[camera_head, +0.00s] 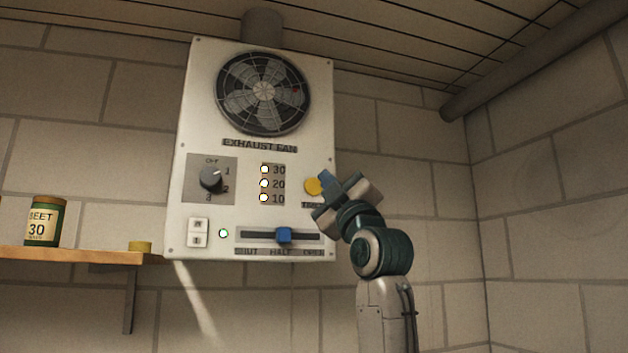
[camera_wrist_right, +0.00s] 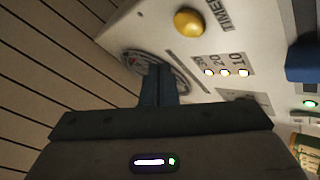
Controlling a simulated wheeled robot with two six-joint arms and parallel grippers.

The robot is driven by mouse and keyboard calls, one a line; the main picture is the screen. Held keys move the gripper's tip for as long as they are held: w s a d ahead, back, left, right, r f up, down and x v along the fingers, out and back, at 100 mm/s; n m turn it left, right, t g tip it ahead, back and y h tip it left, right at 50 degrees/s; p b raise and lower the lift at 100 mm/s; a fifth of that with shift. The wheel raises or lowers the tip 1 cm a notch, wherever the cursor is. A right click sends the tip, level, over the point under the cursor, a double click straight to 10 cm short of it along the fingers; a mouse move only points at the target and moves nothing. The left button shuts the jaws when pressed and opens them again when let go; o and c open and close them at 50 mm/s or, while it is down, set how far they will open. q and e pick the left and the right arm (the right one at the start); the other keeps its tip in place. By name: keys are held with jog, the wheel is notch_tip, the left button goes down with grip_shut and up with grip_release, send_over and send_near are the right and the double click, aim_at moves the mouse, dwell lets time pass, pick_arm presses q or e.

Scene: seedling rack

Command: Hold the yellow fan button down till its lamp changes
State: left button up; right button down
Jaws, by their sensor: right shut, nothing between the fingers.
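The yellow button (camera_head: 312,186) is on the right side of the white exhaust fan panel (camera_head: 205,110), above a partly covered label. It also shows whole in the right wrist view (camera_wrist_right: 190,22), where its label reads TIMER. My right gripper (camera_head: 326,180) is shut and empty, its blue fingertips just right of the button and overlapping its edge in the head view. In the right wrist view the fingertips (camera_wrist_right: 158,72) appear apart from the button. Three pale lamps (camera_head: 264,183) beside 30, 20 and 10 look lit. My left gripper is not in view.
The panel also carries a fan grille (camera_head: 263,93), a rotary knob (camera_head: 211,179), a blue slider (camera_head: 284,235) near HALF, a white rocker switch (camera_head: 197,233) and a small green-white lamp (camera_head: 223,233).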

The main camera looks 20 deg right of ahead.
aim_at(313, 179)
jog(key=shift+w+p, duration=0.65)
jog(key=shift+w, duration=1.3)
dwell(0.5)
jog(key=shift+w, duration=0.4)
jog(key=shift+w+a+p, duration=0.1)
jog(key=shift+w+p, duration=0.25)
jog(key=shift+w, duration=0.05)
dwell(0.7)
jog(key=shift+s, duration=0.15)
dwell(1.1)
jog(key=shift+s+b, duration=0.5)
jog(key=shift+s, duration=0.1)
